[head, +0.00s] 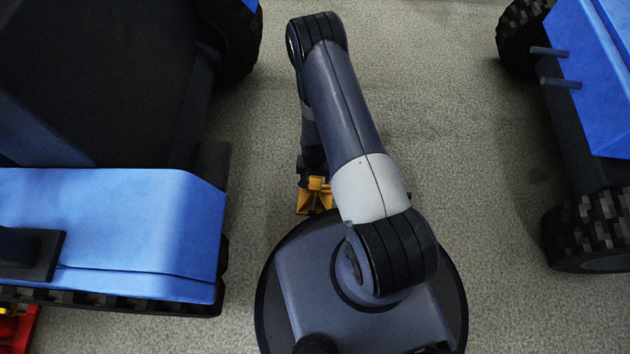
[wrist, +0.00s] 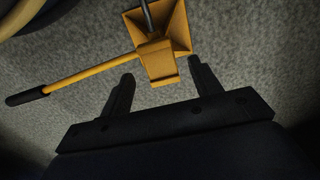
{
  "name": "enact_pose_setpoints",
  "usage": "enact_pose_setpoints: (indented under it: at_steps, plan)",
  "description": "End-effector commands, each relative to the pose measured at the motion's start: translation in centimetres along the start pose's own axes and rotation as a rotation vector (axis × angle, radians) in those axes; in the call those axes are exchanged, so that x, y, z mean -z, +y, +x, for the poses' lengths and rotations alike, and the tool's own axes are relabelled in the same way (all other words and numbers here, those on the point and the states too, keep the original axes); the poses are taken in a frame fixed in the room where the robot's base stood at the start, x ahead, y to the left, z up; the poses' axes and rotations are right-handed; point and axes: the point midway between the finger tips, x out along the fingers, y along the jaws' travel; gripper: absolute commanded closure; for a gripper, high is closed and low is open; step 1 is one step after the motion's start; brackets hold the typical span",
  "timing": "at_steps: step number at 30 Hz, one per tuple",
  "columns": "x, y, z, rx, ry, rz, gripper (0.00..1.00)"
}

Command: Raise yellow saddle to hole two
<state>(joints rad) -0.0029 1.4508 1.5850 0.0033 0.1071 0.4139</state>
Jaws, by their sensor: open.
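A yellow stand-like piece with flared sides (wrist: 178,30) is at the top middle of the wrist view. A yellow block, possibly the saddle (wrist: 160,64), juts from it toward my gripper (wrist: 160,68). A thin yellow lever (wrist: 90,70) with a black grip reaches out to the left. My gripper is open, one dark finger on each side of the block in the picture; I see no clear contact. In the head view the yellow piece (head: 315,196) is low on the floor, partly hidden by my arm. No holes can be made out.
A blue vehicle (head: 110,225) stands close on the left, another blue vehicle (head: 590,75) with large black tyres on the right. Grey textured floor (head: 470,180) lies open between them. Something red and yellow (head: 18,325) shows at the lower left.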

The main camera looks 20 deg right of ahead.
Motion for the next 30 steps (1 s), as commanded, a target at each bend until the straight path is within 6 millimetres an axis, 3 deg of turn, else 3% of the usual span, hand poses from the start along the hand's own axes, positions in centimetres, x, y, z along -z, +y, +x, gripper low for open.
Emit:
enact_pose_setpoints:
  at_steps: [1, 6, 16, 30]
  plan:
    - [0.0, 0.0, 1.0, 0.0, 0.0, 0.0, 0.4]
    - [0.0, 0.0, 2.2, 0.001, 0.001, 0.0, 0.4]
    - [0.1, 0.0, 2.4, 0.001, 0.002, 0.0, 0.41]
    - [0.1, 0.0, 2.4, 0.001, 0.001, 0.0, 0.79]
